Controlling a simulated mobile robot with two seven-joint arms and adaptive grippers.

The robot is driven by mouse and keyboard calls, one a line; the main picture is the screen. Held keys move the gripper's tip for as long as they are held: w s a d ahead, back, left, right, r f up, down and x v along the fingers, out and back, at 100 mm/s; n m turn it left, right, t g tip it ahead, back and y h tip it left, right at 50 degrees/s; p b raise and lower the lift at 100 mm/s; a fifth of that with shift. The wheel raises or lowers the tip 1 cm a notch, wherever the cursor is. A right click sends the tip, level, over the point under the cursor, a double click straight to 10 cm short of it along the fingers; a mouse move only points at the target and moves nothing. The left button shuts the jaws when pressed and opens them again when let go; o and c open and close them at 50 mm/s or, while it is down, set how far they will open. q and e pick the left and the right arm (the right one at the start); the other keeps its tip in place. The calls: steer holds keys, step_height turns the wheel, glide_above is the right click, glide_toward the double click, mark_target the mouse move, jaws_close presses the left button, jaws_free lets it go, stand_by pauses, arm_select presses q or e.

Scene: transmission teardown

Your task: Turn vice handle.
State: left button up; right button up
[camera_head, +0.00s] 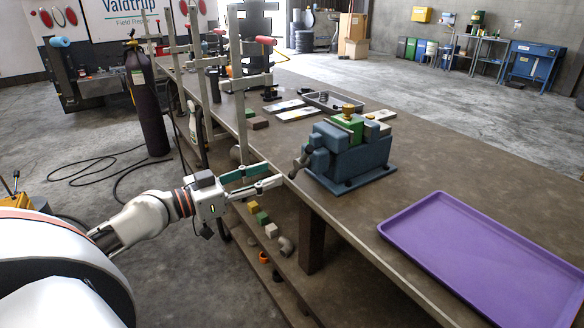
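The blue-grey vice (362,160) stands on the near edge of the workbench. A green and brass-coloured part (346,124) sits at its top. The vice handle (301,161) is a dark bar at the left end of the vice, tilted, by the bench edge. My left gripper (276,175) reaches in from the left. Its two fingers are apart and point right, with their tips just left of the handle's lower end. I see nothing between them. I cannot tell whether a tip touches the handle. My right gripper is out of view.
A purple tray (485,257) lies on the bench at the right. A grey tray (331,101) and flat pieces lie behind the vice. Bar clamps (203,75) rise at the bench's left edge. A lower shelf holds small blocks (262,218). The bench (440,160) right of the vice is clear.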

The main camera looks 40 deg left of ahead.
mark_target(302, 163)
arm_select(q)
steer(key=p+x, duration=0.2)
steer(key=x, duration=0.5)
steer(key=shift+w, duration=0.15)
